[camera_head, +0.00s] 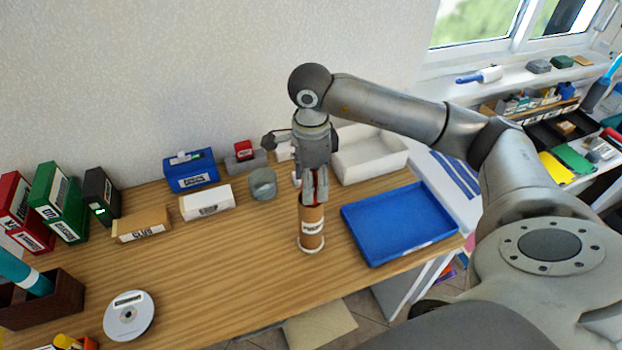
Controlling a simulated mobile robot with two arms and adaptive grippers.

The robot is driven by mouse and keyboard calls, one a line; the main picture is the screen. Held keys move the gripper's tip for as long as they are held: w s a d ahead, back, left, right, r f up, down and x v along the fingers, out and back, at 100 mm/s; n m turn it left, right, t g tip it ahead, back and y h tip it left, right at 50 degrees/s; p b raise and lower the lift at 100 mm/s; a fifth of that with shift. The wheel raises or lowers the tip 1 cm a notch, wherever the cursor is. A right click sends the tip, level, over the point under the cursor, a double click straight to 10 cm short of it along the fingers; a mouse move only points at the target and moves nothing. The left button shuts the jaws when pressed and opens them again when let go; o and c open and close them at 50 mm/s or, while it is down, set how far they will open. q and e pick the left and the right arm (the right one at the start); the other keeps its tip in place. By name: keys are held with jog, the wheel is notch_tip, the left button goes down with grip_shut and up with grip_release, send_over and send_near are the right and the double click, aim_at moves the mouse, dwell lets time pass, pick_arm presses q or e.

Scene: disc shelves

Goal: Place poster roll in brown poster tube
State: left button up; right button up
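The brown poster tube (313,226) stands upright on the wooden table, with a white label on its side and a pale base. My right gripper (314,196) points straight down, directly above the tube's mouth. A narrow red strip, which looks like the poster roll (316,187), shows between its fingers, and the fingers appear closed on it. The fingers hide most of the roll and the tube's rim. I cannot tell how far the roll's lower end reaches into the tube. My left gripper is not in view.
A blue tray (400,222) lies right of the tube, with a white bin (368,155) behind it. A grey round container (263,184) and a white box (207,203) stand left. A disc (129,315) lies front left. The table between disc and tube is clear.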

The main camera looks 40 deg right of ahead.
jog(key=shift+r, duration=0.1)
jog(key=shift+w+r+b, duration=0.1)
jog(key=shift+r+b, duration=0.2)
jog(key=shift+r, duration=0.05)
notch_tip(320, 180, up, 5)
jog(key=shift+b, duration=0.9)
notch_tip(320, 180, up, 6)
